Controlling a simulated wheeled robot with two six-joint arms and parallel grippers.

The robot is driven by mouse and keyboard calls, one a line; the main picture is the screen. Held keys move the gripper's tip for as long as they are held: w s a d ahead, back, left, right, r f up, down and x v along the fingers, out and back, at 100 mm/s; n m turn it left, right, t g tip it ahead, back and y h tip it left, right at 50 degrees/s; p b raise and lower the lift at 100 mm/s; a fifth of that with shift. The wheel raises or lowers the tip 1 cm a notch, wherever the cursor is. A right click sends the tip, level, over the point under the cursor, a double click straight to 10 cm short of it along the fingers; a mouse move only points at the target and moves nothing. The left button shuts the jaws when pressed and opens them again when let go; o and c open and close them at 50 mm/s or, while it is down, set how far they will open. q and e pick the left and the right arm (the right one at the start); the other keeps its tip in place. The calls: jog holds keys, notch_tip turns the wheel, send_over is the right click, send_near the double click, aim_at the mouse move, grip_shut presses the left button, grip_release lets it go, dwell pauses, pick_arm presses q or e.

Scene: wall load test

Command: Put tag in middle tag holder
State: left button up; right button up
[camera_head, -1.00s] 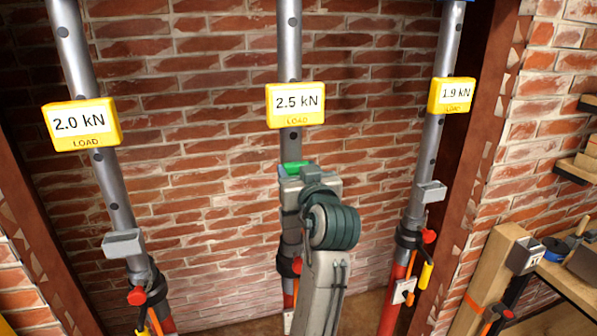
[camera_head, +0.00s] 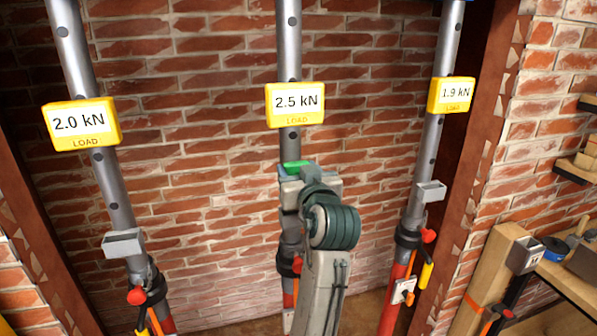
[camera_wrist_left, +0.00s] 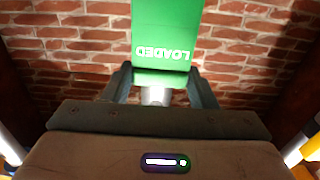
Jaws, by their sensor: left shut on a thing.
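The green tag (camera_wrist_left: 165,35), marked "LOADED", is held between the fingers of my left gripper (camera_wrist_left: 162,85) in the left wrist view. In the head view only a small green strip of the tag (camera_head: 296,164) shows above my left gripper (camera_head: 290,172), in front of the middle post (camera_head: 289,50). The middle tag holder is hidden behind my arm, so I cannot tell whether the tag touches it. Grey holders show on the left post (camera_head: 123,243) and the right post (camera_head: 430,190), with no tag visible in them. My right gripper is not in view.
Yellow load displays sit on the posts: 2.0 kN (camera_head: 80,124) left, 2.5 kN (camera_head: 295,105) middle, 1.9 kN (camera_head: 452,95) right. A brick wall (camera_head: 200,190) stands behind. A wooden bench (camera_head: 570,285) with tools is at the right. Room between the posts is clear.

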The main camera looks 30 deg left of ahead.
pick_arm(q)
jog(key=shift+f, duration=0.2)
jog(key=shift+f+b, duration=0.4)
jog(key=shift+b, duration=0.1)
jog(key=shift+f, duration=0.3)
jog(key=shift+f+b, duration=0.6)
jog(key=shift+b, duration=0.1)
jog(key=shift+f, duration=0.1)
dwell(0.4)
jog(key=shift+f+b, duration=0.6)
jog(key=shift+f, duration=0.05)
jog(key=o, duration=1.6)
